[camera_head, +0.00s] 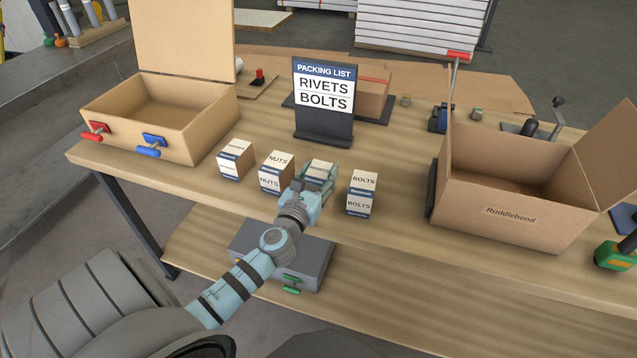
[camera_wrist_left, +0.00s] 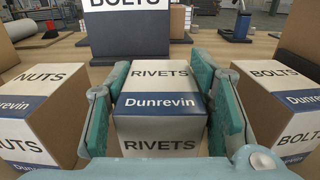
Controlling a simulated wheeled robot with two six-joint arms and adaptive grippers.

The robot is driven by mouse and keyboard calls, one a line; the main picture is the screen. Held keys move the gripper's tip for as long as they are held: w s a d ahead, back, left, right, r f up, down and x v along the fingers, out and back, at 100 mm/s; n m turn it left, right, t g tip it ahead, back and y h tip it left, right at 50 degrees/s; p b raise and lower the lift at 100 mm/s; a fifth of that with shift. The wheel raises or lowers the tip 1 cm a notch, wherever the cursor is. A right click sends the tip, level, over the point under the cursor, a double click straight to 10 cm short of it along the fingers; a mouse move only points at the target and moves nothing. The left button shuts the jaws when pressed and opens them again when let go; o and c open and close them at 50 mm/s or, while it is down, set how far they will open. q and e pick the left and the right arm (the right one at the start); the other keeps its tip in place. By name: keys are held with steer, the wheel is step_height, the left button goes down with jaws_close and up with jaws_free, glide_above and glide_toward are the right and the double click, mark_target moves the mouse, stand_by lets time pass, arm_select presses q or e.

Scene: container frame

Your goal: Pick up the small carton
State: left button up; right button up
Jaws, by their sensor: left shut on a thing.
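The small RIVETS carton (camera_wrist_left: 160,102) is white with a blue band marked Dunrevin. In the left wrist view it stands between the two teal fingers of my left gripper (camera_wrist_left: 160,110), which is shut on it. In the head view this carton (camera_head: 321,171) is partly hidden by my left gripper (camera_head: 308,195). A NUTS carton (camera_head: 276,172) stands just left of it and a BOLTS carton (camera_head: 361,192) just right. Another small carton (camera_head: 235,159) stands further left, its label hard to read. My right gripper is not in view.
A packing list sign (camera_head: 323,100) reading RIVETS and BOLTS stands behind the cartons. An open Ruddlebond box (camera_head: 510,212) stands at right and an open wooden box (camera_head: 140,135) with red and blue clamps at left. Bare tabletop lies between the BOLTS carton and the Ruddlebond box.

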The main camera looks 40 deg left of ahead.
arm_select(q)
steer(key=shift+c, duration=0.9)
